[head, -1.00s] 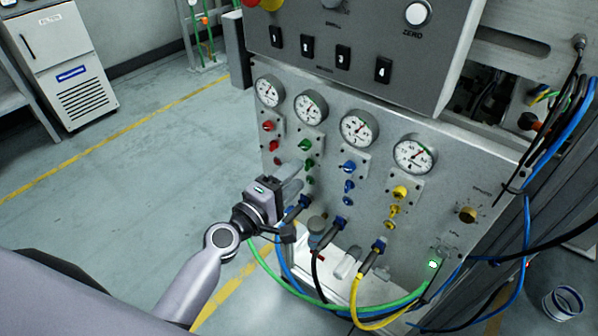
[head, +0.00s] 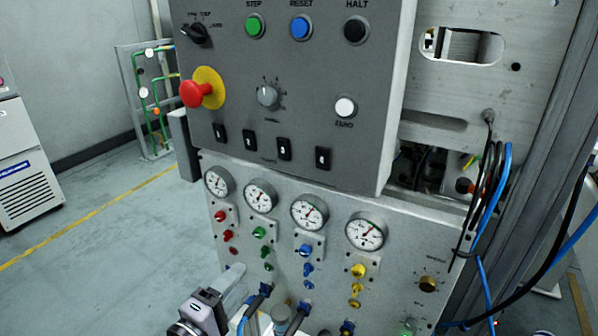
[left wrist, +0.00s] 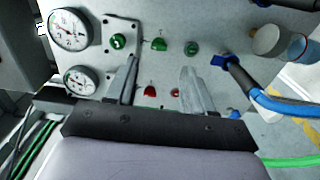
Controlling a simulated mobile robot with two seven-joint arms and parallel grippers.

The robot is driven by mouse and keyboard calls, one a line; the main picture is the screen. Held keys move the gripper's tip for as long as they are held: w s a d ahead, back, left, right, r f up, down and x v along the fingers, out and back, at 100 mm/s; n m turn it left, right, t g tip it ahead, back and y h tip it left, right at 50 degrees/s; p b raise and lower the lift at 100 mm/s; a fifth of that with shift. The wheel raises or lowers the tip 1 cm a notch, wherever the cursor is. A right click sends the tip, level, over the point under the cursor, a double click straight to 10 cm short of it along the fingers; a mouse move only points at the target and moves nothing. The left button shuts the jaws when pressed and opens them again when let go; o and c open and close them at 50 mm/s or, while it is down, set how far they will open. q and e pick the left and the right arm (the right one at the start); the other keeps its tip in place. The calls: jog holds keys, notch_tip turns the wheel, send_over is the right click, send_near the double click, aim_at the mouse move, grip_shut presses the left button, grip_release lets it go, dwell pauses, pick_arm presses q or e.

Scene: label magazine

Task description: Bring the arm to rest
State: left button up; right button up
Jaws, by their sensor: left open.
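My left gripper (head: 235,277) is at the bottom of the head view, in front of the lower panel's left part, near the red and green valve columns. Its two fingers stand apart with nothing between them. In the left wrist view the open fingers (left wrist: 160,72) point at the grey panel (left wrist: 225,60), with green and red fittings showing beyond and between them. I cannot tell the exact gap to the panel. Most of my left arm is below the head view. My right gripper is in neither view.
Gauges (head: 309,212), a yellow valve (head: 358,270) and hose plugs (head: 265,290) stick out of the panel. Above is a control box with a red emergency knob (head: 196,94). Cables (head: 490,190) hang at the right. Open floor (head: 100,270) lies to the left.

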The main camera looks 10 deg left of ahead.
pick_arm(q)
jog(key=s+a+f+m+g+y+p, duration=0.1)
jog(key=s+f+m+g+y+p, duration=0.1)
jog(key=s+f+m, duration=0.4)
jog(key=s+a+f+m+g+y+p, duration=0.1)
jog(key=s+f+m+g+y+p, duration=0.1)
jog(key=s+f+m, duration=0.4)
jog(key=s+m+g+p, duration=0.1)
jog(key=s+m+g, duration=0.1)
jog(key=s+m, duration=0.2)
jog(key=shift+s+g, duration=0.3)
jog(key=shift+s, duration=0.45)
